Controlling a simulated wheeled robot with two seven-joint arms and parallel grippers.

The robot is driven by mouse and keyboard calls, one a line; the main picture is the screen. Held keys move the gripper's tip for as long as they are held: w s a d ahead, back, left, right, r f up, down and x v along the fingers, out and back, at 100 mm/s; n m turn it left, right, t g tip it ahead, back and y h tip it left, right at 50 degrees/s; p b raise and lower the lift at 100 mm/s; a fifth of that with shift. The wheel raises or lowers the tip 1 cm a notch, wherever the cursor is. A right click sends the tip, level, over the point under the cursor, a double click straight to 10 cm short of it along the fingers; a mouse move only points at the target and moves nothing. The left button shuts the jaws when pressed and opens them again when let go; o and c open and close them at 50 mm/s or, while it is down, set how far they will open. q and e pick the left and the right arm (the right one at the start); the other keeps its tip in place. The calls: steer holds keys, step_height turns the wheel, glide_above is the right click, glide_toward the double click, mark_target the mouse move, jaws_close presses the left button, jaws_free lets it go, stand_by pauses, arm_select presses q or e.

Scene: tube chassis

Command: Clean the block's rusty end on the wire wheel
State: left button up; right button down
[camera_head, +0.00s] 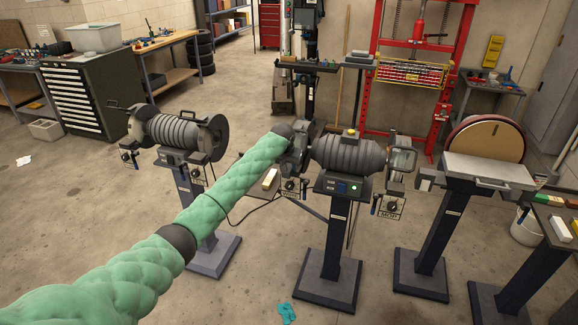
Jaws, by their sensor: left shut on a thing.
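My left arm reaches in from the lower left to the left end of the middle double-ended machine (348,157). My left gripper (298,150) is at that end, small and dark, shut on the block. The block is hidden behind the arm and gripper, so its rusty end does not show. The wheel at this end is mostly covered too; I cannot tell whether the block touches it or whether it is the wire wheel. My right gripper is not in view.
Another double-ended grinder (175,132) stands at the left on a pedestal. A disc sander (487,140) with a grey table stands at the right. A pale bar (270,178) shows just below my arm. A blue rag (287,313) lies on the floor.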

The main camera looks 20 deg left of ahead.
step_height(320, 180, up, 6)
steer(key=p, duration=0.6)
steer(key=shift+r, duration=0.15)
stand_by(7.0)
